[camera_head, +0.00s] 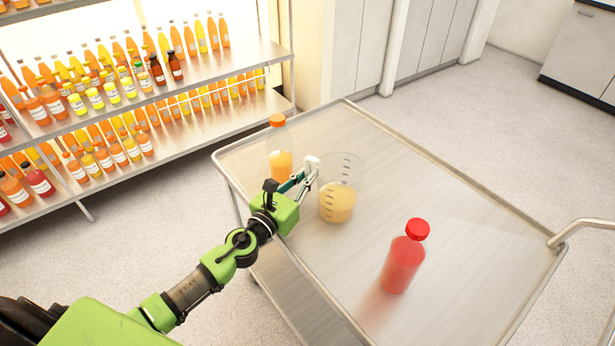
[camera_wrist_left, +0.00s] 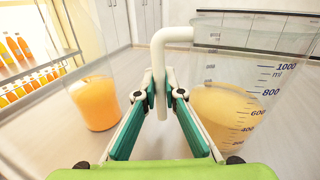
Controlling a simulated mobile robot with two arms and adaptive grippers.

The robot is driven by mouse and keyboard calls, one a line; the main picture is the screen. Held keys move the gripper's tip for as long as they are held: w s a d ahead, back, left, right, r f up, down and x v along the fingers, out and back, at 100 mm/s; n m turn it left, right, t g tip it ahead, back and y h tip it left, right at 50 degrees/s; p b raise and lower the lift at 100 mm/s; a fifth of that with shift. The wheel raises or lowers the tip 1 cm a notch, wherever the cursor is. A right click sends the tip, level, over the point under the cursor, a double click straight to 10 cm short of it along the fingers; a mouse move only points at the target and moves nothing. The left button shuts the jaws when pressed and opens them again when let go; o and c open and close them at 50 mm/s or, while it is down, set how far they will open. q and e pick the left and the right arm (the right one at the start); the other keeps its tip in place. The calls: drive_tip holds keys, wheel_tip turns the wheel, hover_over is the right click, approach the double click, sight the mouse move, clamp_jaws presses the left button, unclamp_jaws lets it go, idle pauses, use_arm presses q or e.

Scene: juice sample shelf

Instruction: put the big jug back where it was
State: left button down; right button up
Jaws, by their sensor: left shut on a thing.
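The big jug (camera_head: 345,185) is a clear measuring jug with dark graduation marks, a white handle and some orange-yellow juice inside. It appears upright at the left-middle part of the metal cart top (camera_head: 440,200); whether its base touches the surface is hard to tell. My left gripper (camera_head: 309,172) is at the jug's left side, shut on its handle. In the left wrist view, the fingers (camera_wrist_left: 161,88) close around the white handle, and the jug (camera_wrist_left: 240,105) fills the right side. My right gripper is not in view.
A clear bottle with an orange cap (camera_head: 281,160), partly filled with orange juice, stands close left of the jug. A red bottle (camera_head: 403,262) stands at the cart's front. Shelves (camera_head: 150,115) with many juice bottles are at left. The cart's right side is clear.

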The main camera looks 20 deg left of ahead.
use_arm(q)
drive_tip(key=shift+r, duration=0.1)
drive_tip(key=c, duration=2.1)
unclamp_jaws()
drive_tip(key=shift+f, duration=0.2)
drive_tip(key=shift+c, duration=0.2)
drive_tip(key=shift+r, duration=0.1)
drive_tip(key=shift+s, duration=0.2)
drive_tip(key=s+b, duration=0.1)
drive_tip(key=s, duration=0.2)
drive_tip(key=s+a+b, duration=0.1)
drive_tip(key=s, duration=0.3)
drive_tip(key=s+a, duration=0.1)
drive_tip(key=s, duration=0.3)
drive_tip(key=shift+a+b, duration=0.1)
drive_tip(key=shift+b, duration=0.3)
drive_tip(key=shift+s+r, duration=0.1)
drive_tip(key=shift+s, duration=0.15)
drive_tip(key=shift+a, duration=0.1)
